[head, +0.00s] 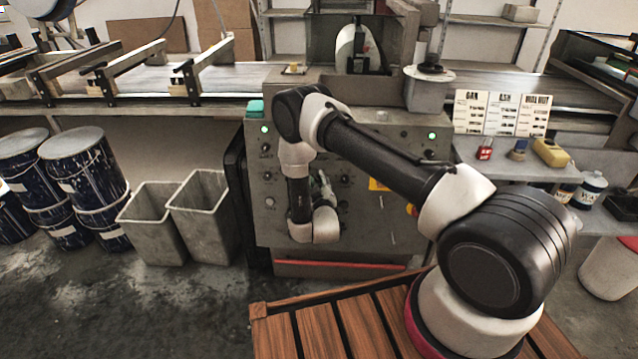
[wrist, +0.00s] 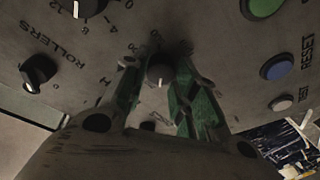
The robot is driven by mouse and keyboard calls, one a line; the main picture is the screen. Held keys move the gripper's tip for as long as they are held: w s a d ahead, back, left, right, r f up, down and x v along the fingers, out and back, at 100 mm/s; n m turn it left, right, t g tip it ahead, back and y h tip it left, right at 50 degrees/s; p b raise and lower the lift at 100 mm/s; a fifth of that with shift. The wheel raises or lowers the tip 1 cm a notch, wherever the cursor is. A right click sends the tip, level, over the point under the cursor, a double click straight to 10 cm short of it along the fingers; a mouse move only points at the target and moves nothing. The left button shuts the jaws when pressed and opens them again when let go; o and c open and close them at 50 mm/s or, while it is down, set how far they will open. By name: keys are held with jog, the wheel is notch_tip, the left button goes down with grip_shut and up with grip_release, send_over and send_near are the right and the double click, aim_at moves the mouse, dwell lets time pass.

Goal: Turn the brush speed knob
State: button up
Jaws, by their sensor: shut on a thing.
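The grey control panel (head: 385,215) of the machine faces me, with several dark knobs and buttons. My gripper (head: 328,188) is at the middle of the panel, its wrist bent in front of it. In the wrist view my gripper (wrist: 158,68) has its two green fingers on either side of a small dark round knob (wrist: 160,76) and is shut on it. The knob carries a pale pointer line. Its label is hidden by the fingers, so I cannot read whether it says brush speed. In the head view the held knob cannot be made out.
In the wrist view a knob marked ROLLERS (wrist: 40,72) is at left. A green button (wrist: 262,6), a blue RESET button (wrist: 278,67) and a pale TEST button (wrist: 282,103) are at right. Grey bins (head: 203,215) stand left of the machine.

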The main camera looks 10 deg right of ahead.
jog(key=n+y, duration=0.1)
jog(key=n, duration=0.4)
jog(key=shift+g, duration=0.3)
jog(key=n, duration=0.3)
jog(key=shift+r+n+g, duration=0.1)
jog(key=shift+n+g, duration=0.2)
jog(key=shift+g, duration=0.1)
jog(key=n+g, duration=0.1)
jog(key=n, duration=0.3)
jog(key=shift+a, duration=0.1)
jog(key=shift+n+g, duration=0.3)
jog(key=shift+n, duration=1.1)
jog(key=o, duration=1)
jog(key=v, duration=1.2)
